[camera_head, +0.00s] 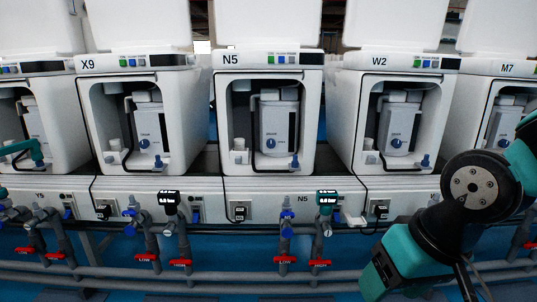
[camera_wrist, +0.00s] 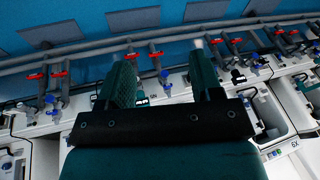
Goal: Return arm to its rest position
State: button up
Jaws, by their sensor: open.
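My arm stands at the right of the head view, its teal and black links in front of the W2 and M7 stations. The head view does not clearly show my fingertips. In the wrist view my gripper (camera_wrist: 164,52) has two teal fingers spread apart on a black crossbar. No held object shows between them. Behind the fingers, the pipes and valves appear upside down.
White stations stand in a row: X9 (camera_head: 122,63), N5 (camera_head: 268,58) and W2 (camera_head: 402,63), each with an open bay. Below run grey pipes (camera_head: 180,279) with red valve handles (camera_head: 284,259). Another teal arm part (camera_head: 22,147) shows at far left. Blue floor lies beneath.

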jog(key=s+a+r+n+g+y, duration=0.1)
jog(key=s+a+r+n+g, duration=0.15)
jog(key=s+n, duration=0.4)
notch_tip(320, 180, up, 36)
jog(key=m+p, duration=0.1)
jog(key=p, duration=3.5)
jog(key=shift+s+d+r+m, duration=0.2)
jog(key=shift+s+d+m, duration=0.15)
jog(key=shift+s, duration=0.05)
